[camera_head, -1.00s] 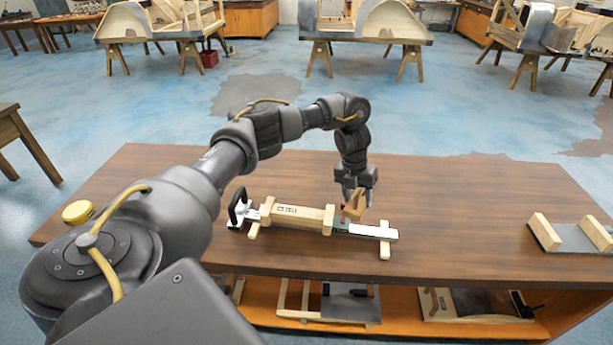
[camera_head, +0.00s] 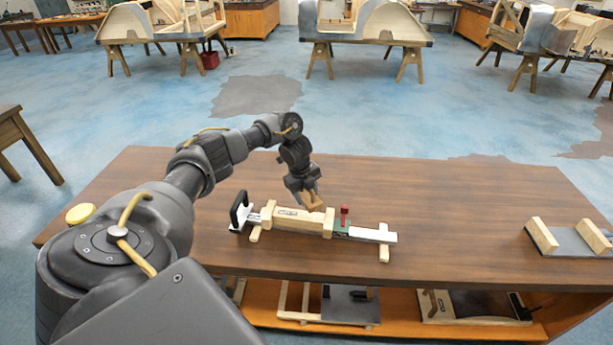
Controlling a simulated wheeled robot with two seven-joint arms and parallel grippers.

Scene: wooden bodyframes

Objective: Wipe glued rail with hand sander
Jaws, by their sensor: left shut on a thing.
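The wooden rail (camera_head: 298,220) lies on the brown workbench between wooden end blocks, in a long fixture. My left gripper (camera_head: 308,192) is shut on a small tan wooden block, which looks like the hand sander (camera_head: 313,202). The sander is tilted and sits over the far edge of the rail, near its middle. I cannot tell whether it touches the rail. My right gripper is not in view.
A black clamp handle (camera_head: 239,209) stands at the fixture's left end. A red upright knob (camera_head: 344,212) rises near a green patch and white strip at its right. A grey holder with wooden blocks (camera_head: 569,240) stands far right. The workbench (camera_head: 450,205) is clear between.

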